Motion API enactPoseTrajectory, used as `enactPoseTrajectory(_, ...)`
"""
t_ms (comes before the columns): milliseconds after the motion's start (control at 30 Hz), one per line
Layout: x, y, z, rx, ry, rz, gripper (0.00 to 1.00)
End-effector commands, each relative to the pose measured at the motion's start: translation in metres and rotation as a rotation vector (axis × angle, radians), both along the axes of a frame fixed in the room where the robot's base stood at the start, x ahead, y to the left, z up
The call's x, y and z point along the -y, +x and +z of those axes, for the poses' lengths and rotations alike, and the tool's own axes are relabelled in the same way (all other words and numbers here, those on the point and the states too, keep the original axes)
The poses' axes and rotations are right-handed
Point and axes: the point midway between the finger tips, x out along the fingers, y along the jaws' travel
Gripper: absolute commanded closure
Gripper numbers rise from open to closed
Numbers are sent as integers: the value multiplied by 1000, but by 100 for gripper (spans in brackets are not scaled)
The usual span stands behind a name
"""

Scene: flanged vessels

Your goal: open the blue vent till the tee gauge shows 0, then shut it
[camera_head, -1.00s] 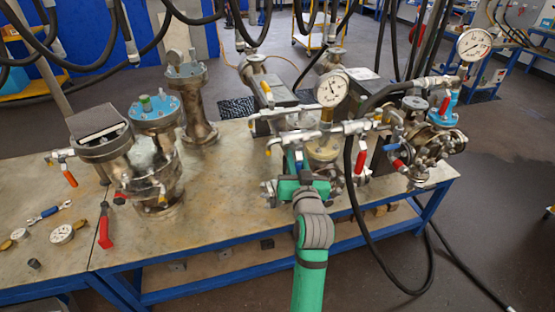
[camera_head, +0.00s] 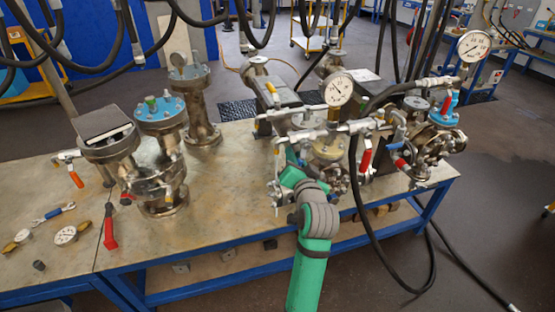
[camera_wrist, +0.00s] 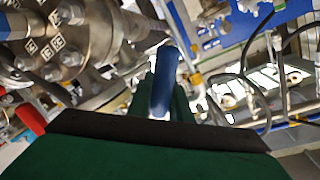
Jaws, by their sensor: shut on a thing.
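The blue vent handle (camera_wrist: 165,80) stands between the green fingers of my gripper (camera_wrist: 162,98) in the wrist view, and my gripper is shut on it. In the head view my gripper (camera_head: 291,174) is at the front of the middle pipework, and the blue handle is hidden there. A white dial gauge (camera_head: 338,90) stands above this pipework; its needle is too small to read surely. A second dial gauge (camera_head: 474,45) stands at the right. I cannot tell for certain which is the tee gauge.
A red handle (camera_head: 365,160) hangs just right of my gripper. A black hose (camera_head: 356,215) loops down in front of the bench (camera_head: 235,205). A blue-topped vessel (camera_head: 160,150) stands to the left. The bench front between that vessel and my gripper is clear.

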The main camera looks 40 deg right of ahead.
Motion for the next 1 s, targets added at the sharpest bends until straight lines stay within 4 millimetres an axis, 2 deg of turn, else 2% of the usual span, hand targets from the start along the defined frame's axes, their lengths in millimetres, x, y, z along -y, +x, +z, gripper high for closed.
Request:
enactPoseTrajectory(33,3,-1,6,12,0,-5,100)
enactPoseTrajectory(533,6,-3,6,17,11,-10,100)
enactPoseTrajectory(567,6,-3,6,16,12,-10,80)
enactPoseTrajectory(600,6,-3,6,16,12,-10,74)
enactPoseTrajectory(1000,4,-9,3,10,15,-12,74)
